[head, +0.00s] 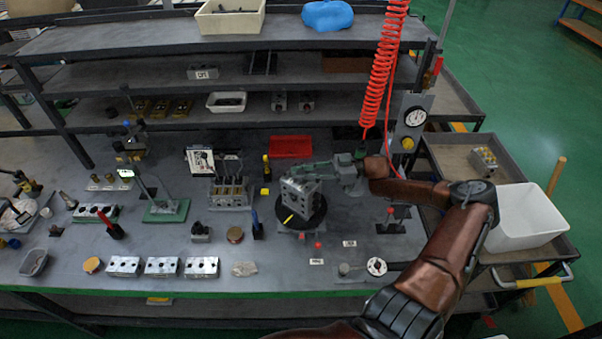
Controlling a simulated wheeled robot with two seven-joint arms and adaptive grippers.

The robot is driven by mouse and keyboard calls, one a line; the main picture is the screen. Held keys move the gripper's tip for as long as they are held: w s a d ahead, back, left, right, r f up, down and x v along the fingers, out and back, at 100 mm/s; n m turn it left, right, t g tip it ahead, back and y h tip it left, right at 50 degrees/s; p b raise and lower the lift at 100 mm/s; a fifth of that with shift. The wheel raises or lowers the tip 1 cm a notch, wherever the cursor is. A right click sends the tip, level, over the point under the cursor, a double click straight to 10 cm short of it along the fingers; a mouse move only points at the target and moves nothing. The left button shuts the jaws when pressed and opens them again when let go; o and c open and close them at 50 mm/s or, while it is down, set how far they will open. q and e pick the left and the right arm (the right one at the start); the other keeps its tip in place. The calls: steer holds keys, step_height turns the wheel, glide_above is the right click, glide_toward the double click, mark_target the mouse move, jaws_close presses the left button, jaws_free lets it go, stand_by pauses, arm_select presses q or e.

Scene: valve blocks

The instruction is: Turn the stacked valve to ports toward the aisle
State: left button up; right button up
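A silver valve block with dark round ports (301,197) stands on a black round turntable (312,222) in the middle of the bench. A port face is turned toward the front of the bench, slightly angled. A yellow mark shows on the turntable at the block's front left. My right gripper (296,177) reaches in from the right, with its grey-green fingers at the top of the block. The fingers overlap the block in the picture, so I cannot tell whether they touch or grip it. My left gripper is not in view.
A rack of valve parts (230,194) stands left of the turntable. Silver blocks (162,266) line the front edge. A red tray (290,146) lies behind. A gauge panel (411,122) and a red coiled hose (382,70) are at right. A white bin (524,220) stands on a side cart.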

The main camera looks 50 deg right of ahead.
steer(key=o, duration=0.4)
steer(key=v, duration=1.2)
